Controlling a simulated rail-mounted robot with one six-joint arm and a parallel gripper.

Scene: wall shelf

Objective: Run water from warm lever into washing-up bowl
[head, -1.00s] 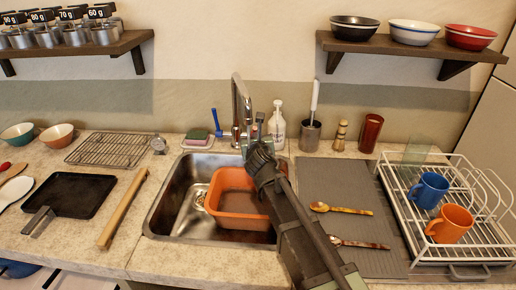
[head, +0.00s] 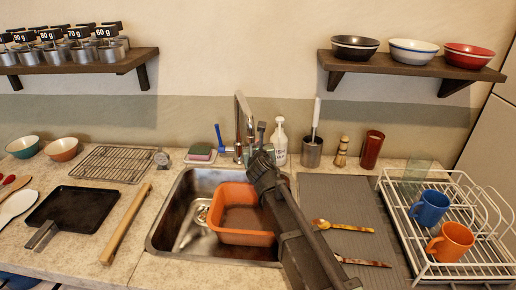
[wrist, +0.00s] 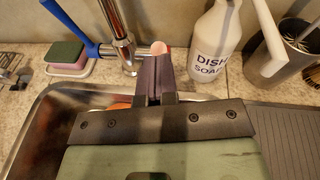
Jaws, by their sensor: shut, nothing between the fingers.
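The tap (head: 240,122) stands behind the sink; its metal post also shows in the wrist view (wrist: 121,40). A blue lever (head: 219,136) sticks out on its left; it slants up to the left in the wrist view (wrist: 70,25). A lever with a pinkish-red end (wrist: 158,47) points to the right from the tap. My gripper (head: 261,130) is shut and empty just right of the tap. In the wrist view its fingertips (wrist: 153,62) are right below the red end; I cannot tell if they touch. The orange washing-up bowl (head: 238,237) sits in the sink's right part; no water stream shows.
A dish soap bottle (head: 280,143) and a utensil pot (head: 312,152) stand right of the tap, close to my gripper. A sponge dish (head: 200,155) is left of it. The dish rack (head: 420,235) stands right.

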